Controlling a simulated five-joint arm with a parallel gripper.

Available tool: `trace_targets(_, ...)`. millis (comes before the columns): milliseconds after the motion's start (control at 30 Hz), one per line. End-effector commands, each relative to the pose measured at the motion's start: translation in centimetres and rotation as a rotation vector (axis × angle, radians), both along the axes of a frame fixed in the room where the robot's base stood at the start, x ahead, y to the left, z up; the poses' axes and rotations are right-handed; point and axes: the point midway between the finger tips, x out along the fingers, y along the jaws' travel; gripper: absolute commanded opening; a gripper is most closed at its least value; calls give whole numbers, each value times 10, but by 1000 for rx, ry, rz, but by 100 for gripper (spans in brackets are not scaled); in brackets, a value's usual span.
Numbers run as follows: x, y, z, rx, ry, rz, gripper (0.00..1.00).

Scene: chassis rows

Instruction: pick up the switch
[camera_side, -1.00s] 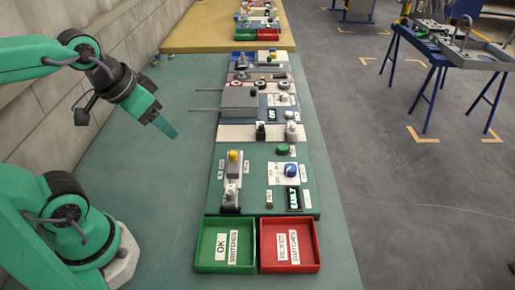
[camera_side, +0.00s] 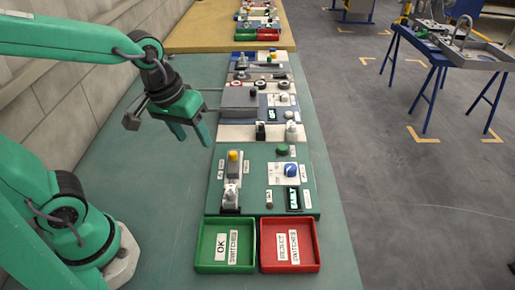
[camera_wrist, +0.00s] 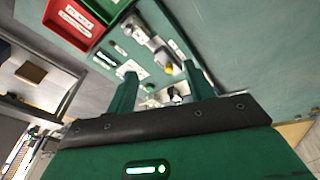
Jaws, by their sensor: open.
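My gripper (camera_side: 193,137) is open and empty. It hangs over the bare green bench, left of the panel row, with its two fingers pointing down. On the pale strip of the panels stand a small black switch-like part (camera_side: 260,131) and a grey one (camera_side: 291,132); I cannot tell which is the switch meant. In the wrist view a dark part (camera_wrist: 175,95) shows between the fingers (camera_wrist: 160,70), partly hidden by the gripper body. The green "OK switches" tray (camera_side: 206,257) and the red reject tray (camera_side: 310,258) stand at the near end.
The near green panel (camera_side: 262,188) carries a yellow-topped fixture (camera_side: 233,168), a blue knob (camera_side: 291,170) and a small display (camera_side: 293,199). Beyond the pale strip, a grey box (camera_side: 238,101) has thin rods sticking out left. The bench (camera_side: 155,200) left of the panels is clear.

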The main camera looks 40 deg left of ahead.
Motion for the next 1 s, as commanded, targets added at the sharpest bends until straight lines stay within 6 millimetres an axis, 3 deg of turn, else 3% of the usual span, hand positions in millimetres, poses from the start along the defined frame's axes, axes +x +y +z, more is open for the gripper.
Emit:
trace_targets(300, 26, -32, -42, -36, 160, 221, 53)
trace_targets(600, 38, -56, -79, -30, 261, 400, 53)
trace_targets(1000, 40, -61, -90, -26, 281, 444, 53)
